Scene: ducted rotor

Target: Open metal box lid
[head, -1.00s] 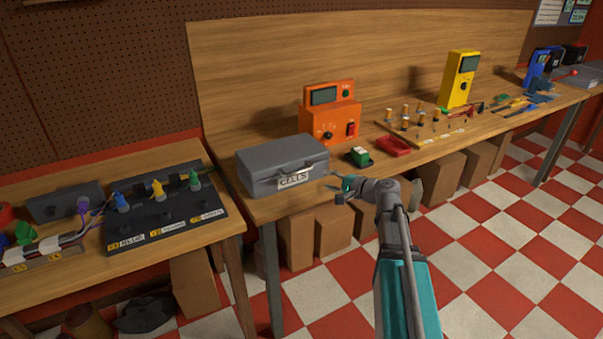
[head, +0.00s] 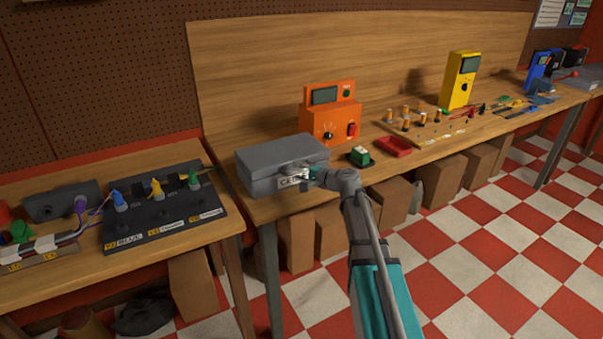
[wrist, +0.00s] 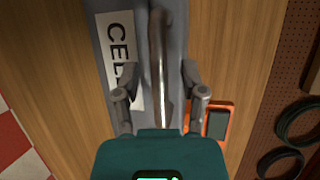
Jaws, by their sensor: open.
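The grey metal box (head: 282,160) sits on the wooden workbench with its lid down. Its front carries a white label reading "CELLS", partly hidden by my gripper in the head view; the label (wrist: 117,65) shows clearly in the wrist view. A grey bar handle (wrist: 157,60) on the box front runs between my fingers. My gripper (head: 303,175) is at the box front. In the wrist view my gripper (wrist: 155,82) is open, one finger on each side of the handle. I cannot tell whether either finger touches it.
An orange meter (head: 330,118) stands just behind and right of the box. A green-topped block (head: 360,156) and a red tray (head: 393,146) lie to its right. A black switch panel (head: 160,210) lies on the left bench. Floor in front is clear.

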